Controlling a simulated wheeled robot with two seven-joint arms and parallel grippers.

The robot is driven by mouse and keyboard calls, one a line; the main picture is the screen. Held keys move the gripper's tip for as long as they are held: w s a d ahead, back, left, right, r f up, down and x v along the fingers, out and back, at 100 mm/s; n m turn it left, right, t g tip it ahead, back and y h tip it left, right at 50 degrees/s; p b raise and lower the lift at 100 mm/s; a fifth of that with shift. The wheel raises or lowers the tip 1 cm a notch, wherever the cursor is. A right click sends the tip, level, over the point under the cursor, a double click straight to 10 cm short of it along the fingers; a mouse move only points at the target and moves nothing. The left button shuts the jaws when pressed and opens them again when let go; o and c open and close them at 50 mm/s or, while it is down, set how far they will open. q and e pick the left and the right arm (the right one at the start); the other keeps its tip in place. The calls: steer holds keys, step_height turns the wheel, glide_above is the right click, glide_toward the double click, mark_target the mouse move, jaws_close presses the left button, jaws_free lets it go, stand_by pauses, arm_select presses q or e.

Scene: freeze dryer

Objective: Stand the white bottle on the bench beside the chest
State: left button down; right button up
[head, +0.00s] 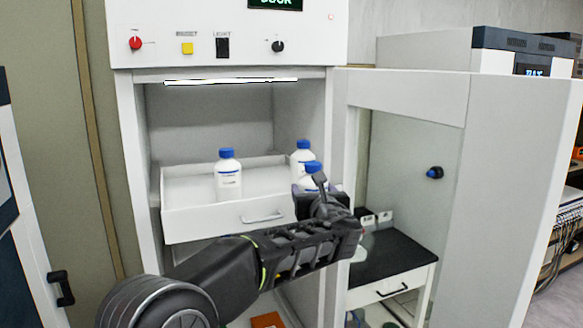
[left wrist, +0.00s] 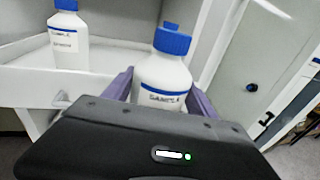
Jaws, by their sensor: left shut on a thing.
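A white bottle with a blue cap (head: 313,168) is between the fingers of my left gripper (head: 320,187), at the front right corner of the pulled-out drawer. The gripper hides most of the bottle in the head view. In the left wrist view the same bottle (left wrist: 165,77) stands roughly upright between the two fingers, with the gripper shut on it. I cannot tell how far it is above the drawer. The chest (head: 128,150) is open. A bench with a black top (head: 395,253) shows at the lower right. My right gripper is not in view.
Two similar bottles stand in the drawer (head: 185,221), one at the front left (head: 228,178) and one behind the held bottle (head: 301,153). The chest's door (head: 497,190), with a see-through panel, swings out on the right. Small items sit at the bench's back edge.

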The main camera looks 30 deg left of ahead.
arm_select(q)
steer(key=s+d+f+b, duration=0.1)
steer(key=d+f, duration=0.9)
steer(key=f, duration=0.3)
steer(key=d+f, duration=0.9)
steer(key=f, duration=0.4)
steer(key=s+d+f, duration=0.4)
steer(key=s+f, duration=0.2)
steer(key=f, duration=0.2)
steer(key=s+a+f+n+g+y, duration=0.1)
steer(key=s+f, duration=0.1)
steer(key=s, duration=0.4)
steer(key=s+a+f+n+g+y+b, duration=0.1)
steer(key=s+f, duration=0.2)
steer(key=s, duration=0.4)
steer(key=shift+s+f, duration=0.25)
steer(key=shift+f, duration=0.05)
steer(key=shift+a, duration=0.1)
